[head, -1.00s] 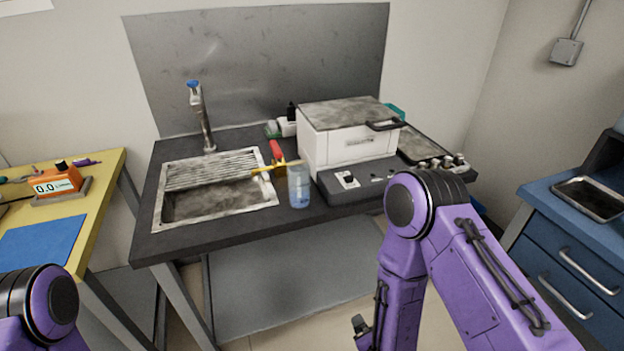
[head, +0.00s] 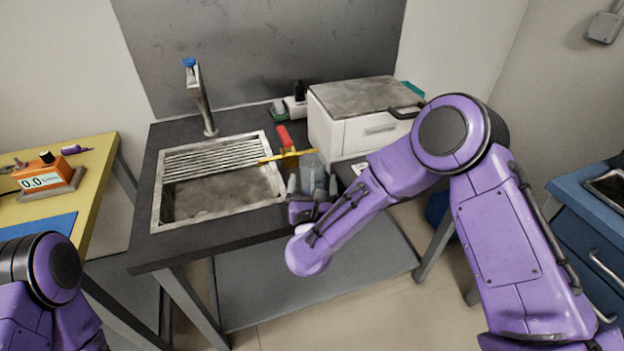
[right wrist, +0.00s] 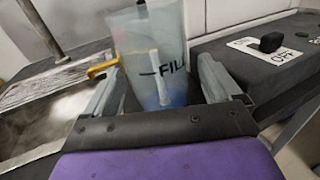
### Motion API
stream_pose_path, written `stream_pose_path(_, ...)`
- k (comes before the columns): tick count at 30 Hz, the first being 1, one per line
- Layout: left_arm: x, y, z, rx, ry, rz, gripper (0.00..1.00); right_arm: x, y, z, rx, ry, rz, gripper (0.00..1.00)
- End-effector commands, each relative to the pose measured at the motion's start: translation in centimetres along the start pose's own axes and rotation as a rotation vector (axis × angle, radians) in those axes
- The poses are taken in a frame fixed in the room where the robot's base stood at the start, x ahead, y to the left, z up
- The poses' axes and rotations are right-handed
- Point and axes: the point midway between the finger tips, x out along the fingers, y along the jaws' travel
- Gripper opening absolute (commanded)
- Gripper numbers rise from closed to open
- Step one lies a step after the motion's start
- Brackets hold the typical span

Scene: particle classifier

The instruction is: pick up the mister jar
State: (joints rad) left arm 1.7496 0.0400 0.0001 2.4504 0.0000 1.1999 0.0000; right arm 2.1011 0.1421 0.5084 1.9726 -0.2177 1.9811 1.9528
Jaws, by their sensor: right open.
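The mister jar (head: 313,165) is a translucent cup-like jar with bluish liquid low inside. It stands on the dark counter just right of the sink. My right gripper (head: 312,187) is open, with one finger on each side of the jar. In the right wrist view a gap shows beside the right finger; contact at the left finger cannot be told. My left gripper is out of view.
A red-and-yellow tool (head: 284,138) lies just behind the jar. The sink (head: 162,205) is to its left, with a tap (head: 203,105). A white box-shaped machine (head: 348,138) stands close on the right. A switch panel (right wrist: 268,46) shows beside the jar.

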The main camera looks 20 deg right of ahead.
Motion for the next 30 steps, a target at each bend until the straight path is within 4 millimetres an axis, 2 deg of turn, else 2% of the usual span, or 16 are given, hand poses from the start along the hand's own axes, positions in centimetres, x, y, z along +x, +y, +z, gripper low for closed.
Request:
stream_pose_path(1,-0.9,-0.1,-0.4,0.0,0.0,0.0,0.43,1.0,-0.1,0.6,0.0,0.0,-0.003,0.91)
stream_pose_path(5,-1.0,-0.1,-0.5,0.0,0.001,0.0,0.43,2.8,0.0,0.2,0.0,0.002,-0.001,0.91)
stream_pose_path(12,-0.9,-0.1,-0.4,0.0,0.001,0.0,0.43,3.2,0.2,0.1,-0.001,0.002,0.004,0.91)
stream_pose_path(13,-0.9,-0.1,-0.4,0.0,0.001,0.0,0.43,3.2,0.2,0.0,-0.001,0.002,0.004,0.87)
stream_pose_path(18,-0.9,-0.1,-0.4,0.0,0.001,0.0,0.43,3.2,0.2,0.0,-0.002,0.002,0.004,0.32)
stream_pose_path(30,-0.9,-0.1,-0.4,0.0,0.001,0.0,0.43,3.2,0.2,0.3,-0.001,0.002,0.004,0.32)
